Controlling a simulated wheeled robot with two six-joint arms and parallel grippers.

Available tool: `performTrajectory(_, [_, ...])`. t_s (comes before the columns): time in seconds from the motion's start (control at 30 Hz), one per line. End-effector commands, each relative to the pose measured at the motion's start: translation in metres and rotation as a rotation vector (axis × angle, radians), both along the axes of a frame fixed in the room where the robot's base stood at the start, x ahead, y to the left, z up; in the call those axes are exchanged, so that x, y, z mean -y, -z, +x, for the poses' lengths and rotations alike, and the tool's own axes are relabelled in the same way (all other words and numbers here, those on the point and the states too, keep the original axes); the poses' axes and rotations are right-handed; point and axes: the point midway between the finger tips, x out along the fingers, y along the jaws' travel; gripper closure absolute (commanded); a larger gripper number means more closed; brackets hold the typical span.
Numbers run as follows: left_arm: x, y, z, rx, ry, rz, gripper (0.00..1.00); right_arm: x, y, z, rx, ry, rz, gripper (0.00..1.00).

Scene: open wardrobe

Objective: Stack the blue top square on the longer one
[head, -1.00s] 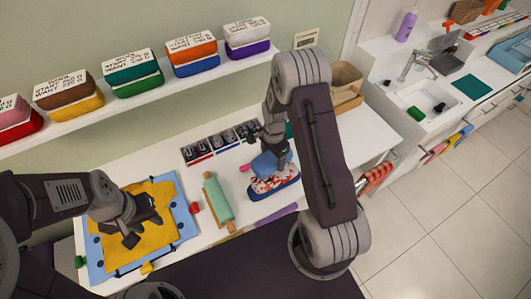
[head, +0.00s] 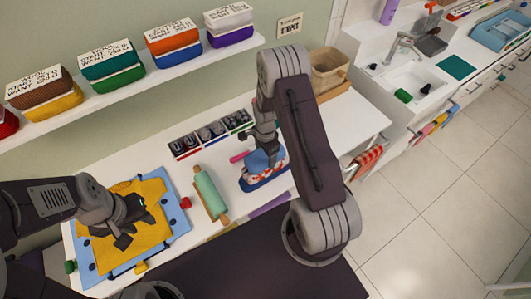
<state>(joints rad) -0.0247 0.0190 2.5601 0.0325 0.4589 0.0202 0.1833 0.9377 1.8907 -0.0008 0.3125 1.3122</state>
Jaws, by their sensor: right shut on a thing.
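A blue folded square (head: 257,161) is under my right gripper (head: 265,150) at the middle of the head view. My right gripper is shut on it. The square lies over a red-and-white patterned folded piece with a blue base (head: 262,183); I cannot tell whether it rests fully on it. My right arm hides part of the stack's right side. My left gripper (head: 125,228) is low over a yellow cloth (head: 150,232) on a blue board (head: 172,200). Its dark fingers blend together, so its opening is unclear.
A teal rolling pin (head: 209,193) lies between the board and the stack. A tray of small dark items (head: 210,134) sits behind. A tan bin (head: 329,68) stands at the back right.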

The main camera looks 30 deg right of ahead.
Motion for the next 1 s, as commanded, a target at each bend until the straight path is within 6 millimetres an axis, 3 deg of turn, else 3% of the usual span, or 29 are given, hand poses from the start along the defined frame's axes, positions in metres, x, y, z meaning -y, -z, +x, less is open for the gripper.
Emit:
performTrajectory(0.1, [0.0001, 0.0084, 0.0001, 0.0, 0.0, 0.0, 0.64, 0.0001, 0.0102, 0.0002, 0.001, 0.0, 0.0, 0.49])
performTrajectory(1.0, [0.0, 0.0138, 0.0, 0.0, 0.0, 0.0, 0.64, 0.0, 0.0173, 0.0001, 0.0, 0.0, 0.0, 0.49])
